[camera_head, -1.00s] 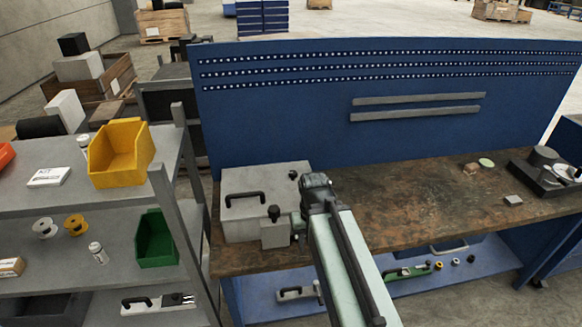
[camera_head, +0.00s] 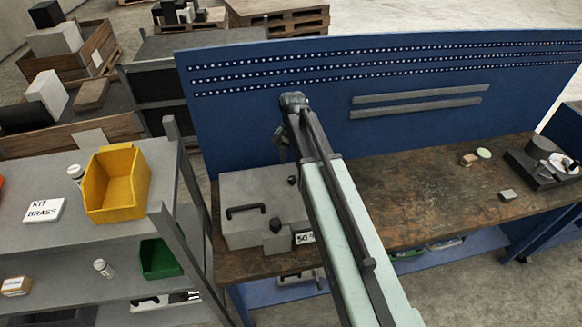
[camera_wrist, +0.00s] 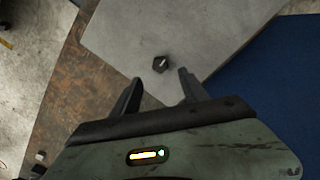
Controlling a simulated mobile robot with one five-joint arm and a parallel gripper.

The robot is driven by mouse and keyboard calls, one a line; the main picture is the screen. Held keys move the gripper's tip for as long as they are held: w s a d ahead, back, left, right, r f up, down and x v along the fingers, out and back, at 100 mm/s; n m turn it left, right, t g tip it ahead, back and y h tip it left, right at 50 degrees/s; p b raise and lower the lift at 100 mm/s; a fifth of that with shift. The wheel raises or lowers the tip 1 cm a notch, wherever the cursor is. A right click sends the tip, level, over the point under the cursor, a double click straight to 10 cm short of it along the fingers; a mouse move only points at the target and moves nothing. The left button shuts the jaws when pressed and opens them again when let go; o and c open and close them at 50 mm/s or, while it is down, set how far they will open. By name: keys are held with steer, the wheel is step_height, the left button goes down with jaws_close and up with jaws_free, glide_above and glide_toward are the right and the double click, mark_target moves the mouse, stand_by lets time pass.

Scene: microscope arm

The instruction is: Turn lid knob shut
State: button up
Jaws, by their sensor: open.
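The grey box (camera_head: 240,188) stands on the left end of the workbench, its lid closed as far as I can see. The small dark lid knob (camera_head: 292,180) sits near the lid's back right corner. In the wrist view the knob (camera_wrist: 160,64) is black with a pale mark, on the flat grey lid (camera_wrist: 130,35). My gripper (camera_wrist: 157,77) is open and empty. Its two fingers point toward the knob, which shows just beyond and between their tips, apart from both. In the head view my gripper hangs above the box's back right part, partly hidden by my arm.
A small grey block with a black knob (camera_head: 275,224) and a "50" label (camera_head: 304,238) stand at the box's front. The blue back panel (camera_head: 240,130) rises close behind. The bench top (camera_head: 430,200) is mostly clear rightward.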

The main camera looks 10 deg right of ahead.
mark_target(292, 178)
step_height(292, 178, down, 8)
steer(key=b, duration=0.7)
steer(key=shift+w+f+b, duration=0.1)
steer(key=shift+b, duration=0.3)
jaws_close()
